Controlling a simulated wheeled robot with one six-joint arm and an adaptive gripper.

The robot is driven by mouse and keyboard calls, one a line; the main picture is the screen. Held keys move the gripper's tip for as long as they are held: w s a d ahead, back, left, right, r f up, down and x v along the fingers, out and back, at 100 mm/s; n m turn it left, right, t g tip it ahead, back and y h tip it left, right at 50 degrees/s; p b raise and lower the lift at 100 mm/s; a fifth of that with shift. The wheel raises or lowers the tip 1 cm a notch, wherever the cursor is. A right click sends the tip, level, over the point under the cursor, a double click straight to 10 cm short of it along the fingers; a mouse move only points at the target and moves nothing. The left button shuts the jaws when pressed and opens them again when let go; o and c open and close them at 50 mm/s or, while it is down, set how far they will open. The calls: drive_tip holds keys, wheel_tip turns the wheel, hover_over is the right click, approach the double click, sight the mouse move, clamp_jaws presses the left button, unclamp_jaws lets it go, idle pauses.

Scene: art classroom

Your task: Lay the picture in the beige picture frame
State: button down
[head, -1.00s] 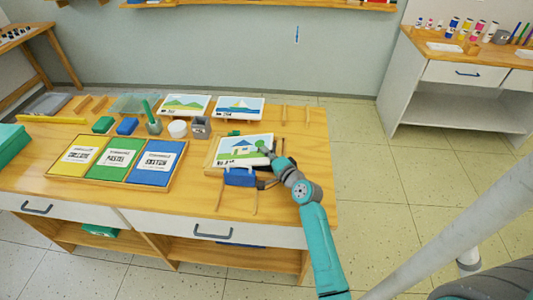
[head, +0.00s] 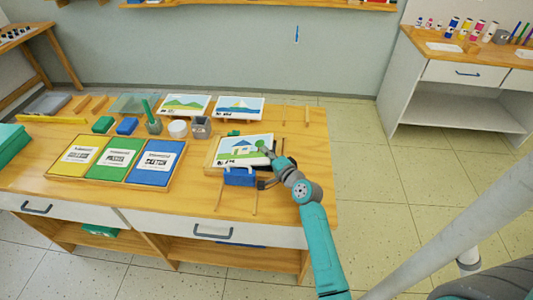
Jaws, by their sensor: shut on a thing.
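The picture (head: 240,147), white with a house and a green tree, is near the right end of the wooden table. A thin beige strip of the picture frame (head: 209,156) shows along its left side, mostly hidden by the picture. My gripper (head: 268,166) is at the picture's right edge, shut on it. The fingertips are small and partly hidden. I cannot tell whether the picture touches the frame or is slightly above it.
A blue block (head: 240,177) is just in front of the picture, between thin wooden sticks (head: 254,198). Two other pictures (head: 185,104) (head: 239,106) lie behind. A grey holder (head: 201,127) and white cup (head: 178,129) stand behind left. A tray (head: 169,181) of colored packs is left.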

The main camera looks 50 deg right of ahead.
drive_tip(key=c, duration=1.2)
unclamp_jaws()
drive_tip(key=v, duration=1.2)
